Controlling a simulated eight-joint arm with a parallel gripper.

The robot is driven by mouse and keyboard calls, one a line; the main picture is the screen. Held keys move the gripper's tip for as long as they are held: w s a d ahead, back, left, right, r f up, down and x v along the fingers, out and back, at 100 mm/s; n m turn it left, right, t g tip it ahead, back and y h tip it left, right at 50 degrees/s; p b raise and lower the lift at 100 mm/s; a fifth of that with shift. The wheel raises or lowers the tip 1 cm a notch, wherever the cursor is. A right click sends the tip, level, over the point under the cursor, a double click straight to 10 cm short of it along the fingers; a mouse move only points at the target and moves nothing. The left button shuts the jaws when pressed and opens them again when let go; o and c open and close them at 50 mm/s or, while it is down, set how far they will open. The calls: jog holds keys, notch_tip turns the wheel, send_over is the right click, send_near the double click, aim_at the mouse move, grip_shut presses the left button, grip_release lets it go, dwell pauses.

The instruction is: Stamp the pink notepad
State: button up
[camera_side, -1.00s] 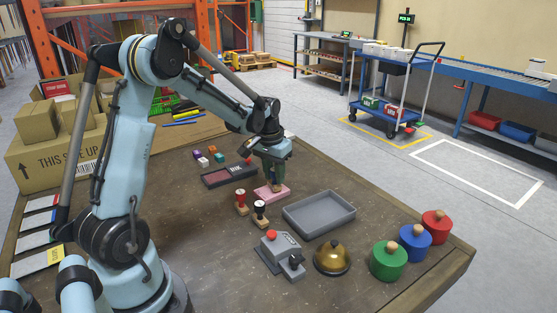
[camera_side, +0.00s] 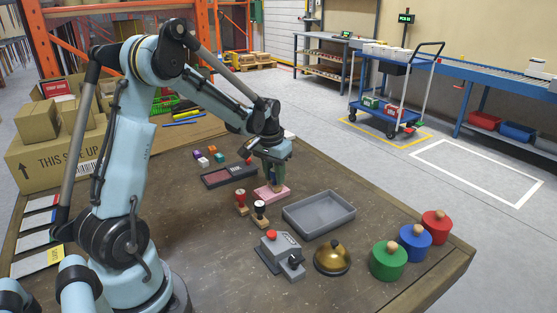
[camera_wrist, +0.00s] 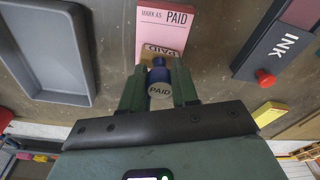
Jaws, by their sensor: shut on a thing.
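The pink notepad (camera_side: 264,195) lies flat on the table. In the wrist view the notepad (camera_wrist: 165,32) shows the words "MARK AS PAID". In the side view my gripper (camera_side: 272,180) points down above the notepad and largely hides the stamp.
The ink pad (camera_side: 229,175) lies beyond the notepad. A red-handled stamp (camera_side: 241,199) and a black-handled stamp (camera_side: 260,211) stand close on the near side.

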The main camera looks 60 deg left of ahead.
jog(key=shift+r, duration=3.5)
